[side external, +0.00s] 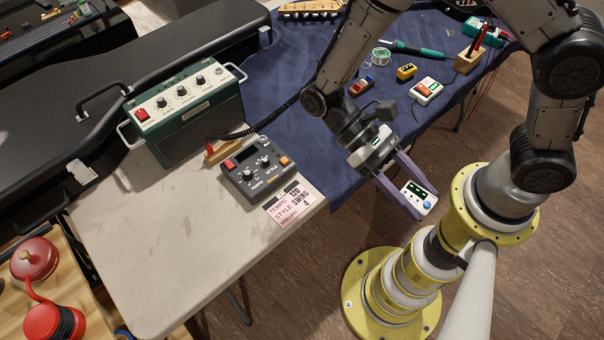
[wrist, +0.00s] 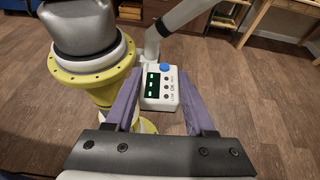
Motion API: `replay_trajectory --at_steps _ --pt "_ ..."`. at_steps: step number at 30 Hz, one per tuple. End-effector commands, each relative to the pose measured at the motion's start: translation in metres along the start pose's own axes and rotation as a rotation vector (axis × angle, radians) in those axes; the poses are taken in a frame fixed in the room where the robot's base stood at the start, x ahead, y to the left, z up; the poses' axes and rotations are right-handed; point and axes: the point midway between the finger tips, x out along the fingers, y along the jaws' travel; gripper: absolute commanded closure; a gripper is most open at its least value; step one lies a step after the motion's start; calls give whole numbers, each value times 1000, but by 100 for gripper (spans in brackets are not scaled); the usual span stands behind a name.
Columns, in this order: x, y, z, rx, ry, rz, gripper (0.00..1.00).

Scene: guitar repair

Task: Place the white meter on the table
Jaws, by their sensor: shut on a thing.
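A small white meter (side external: 418,197) with a dark display and a blue knob is between the fingertips of my gripper (side external: 412,187). In the wrist view the meter (wrist: 160,90) sits between the purple fingers of my gripper (wrist: 157,103), with its display and buttons facing the camera. My gripper is shut on it and holds it in the air, off the right edge of the table (side external: 180,235), above the floor near my yellow base. The bare beige part of the table is at left; the rest is under a blue cloth (side external: 290,110).
A grey pedal box (side external: 256,170), a printed card (side external: 290,203) and a green amplifier (side external: 190,115) stand on the table. An orange-and-white device (side external: 426,91), solder spool (side external: 379,57) and other tools lie on the cloth. The table's front left is clear.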

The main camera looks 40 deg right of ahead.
Motion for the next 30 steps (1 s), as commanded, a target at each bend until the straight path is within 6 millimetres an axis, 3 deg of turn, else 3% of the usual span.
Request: replay_trajectory --at_steps 3,8,15,21,30 --pt "-17 -42 -5 87 0 -214 100" --pt "-49 -96 -10 204 2 -499 100" --pt "-119 -163 -16 378 1 -923 100" --pt "-183 -197 -19 502 1 -1223 100" --pt "-247 -215 -22 613 -1 -1492 100"
